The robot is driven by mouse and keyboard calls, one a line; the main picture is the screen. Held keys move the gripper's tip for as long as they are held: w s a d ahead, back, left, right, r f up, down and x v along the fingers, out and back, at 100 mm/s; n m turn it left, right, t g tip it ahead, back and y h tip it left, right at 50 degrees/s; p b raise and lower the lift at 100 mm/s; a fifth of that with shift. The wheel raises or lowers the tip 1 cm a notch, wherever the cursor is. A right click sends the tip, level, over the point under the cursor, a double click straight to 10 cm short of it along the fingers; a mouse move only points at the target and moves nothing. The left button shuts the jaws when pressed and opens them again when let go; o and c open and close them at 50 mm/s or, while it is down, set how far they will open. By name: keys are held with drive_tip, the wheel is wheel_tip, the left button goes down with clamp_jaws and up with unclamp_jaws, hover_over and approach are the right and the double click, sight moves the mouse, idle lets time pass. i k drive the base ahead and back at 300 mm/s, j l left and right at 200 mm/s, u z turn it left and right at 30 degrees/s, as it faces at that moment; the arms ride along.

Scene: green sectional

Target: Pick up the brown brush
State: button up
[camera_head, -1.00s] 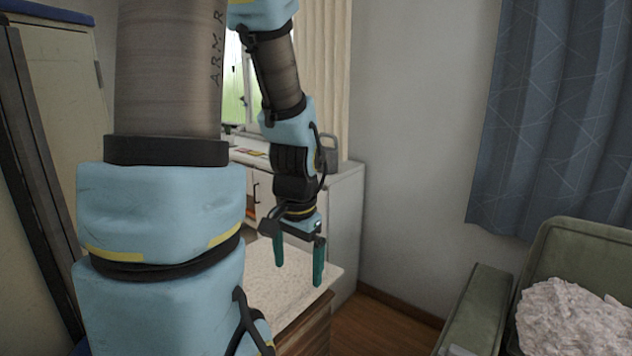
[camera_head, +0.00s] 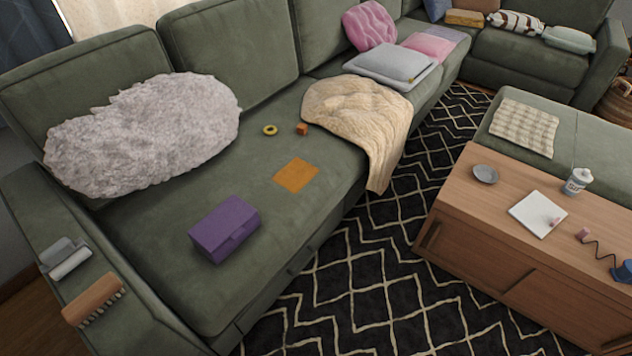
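The brown brush (camera_head: 94,299) lies on the left armrest of the green sectional, near the picture's lower left. Its back is brown and its bristles show along the lower right side. A grey and white roller-like thing (camera_head: 66,259) lies just behind it on the same armrest, apart from the brush. My gripper and arm are outside the present head view.
The sofa seat (camera_head: 150,225) holds a purple box (camera_head: 225,229), an orange sheet (camera_head: 296,175), a fluffy grey pillow (camera_head: 145,135) and a beige throw (camera_head: 360,115). A wooden table (camera_head: 480,225) stands at right. The patterned rug (camera_head: 345,300) between is clear.

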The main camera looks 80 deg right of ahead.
sight(82, 309)
drive_tip(key=l+z, duration=0.1)
drive_tip(key=z, duration=2.3)
drive_tip(key=i+l+u, duration=0.1)
drive_tip(key=u, duration=0.4)
drive_tip(key=l+u, duration=0.45)
drive_tip(key=i+l+u, duration=0.1)
drive_tip(key=u, duration=0.4)
drive_tip(key=l+u, duration=0.3)
drive_tip(key=u, duration=0.2)
drive_tip(key=k+l+u, duration=0.1)
drive_tip(key=l+u, duration=0.15)
drive_tip(key=u, duration=0.2)
drive_tip(key=k+l+u, duration=0.1)
drive_tip(key=l+u, duration=0.15)
drive_tip(key=u, duration=0.25)
drive_tip(key=k+l+u, duration=0.1)
drive_tip(key=u, duration=0.4)
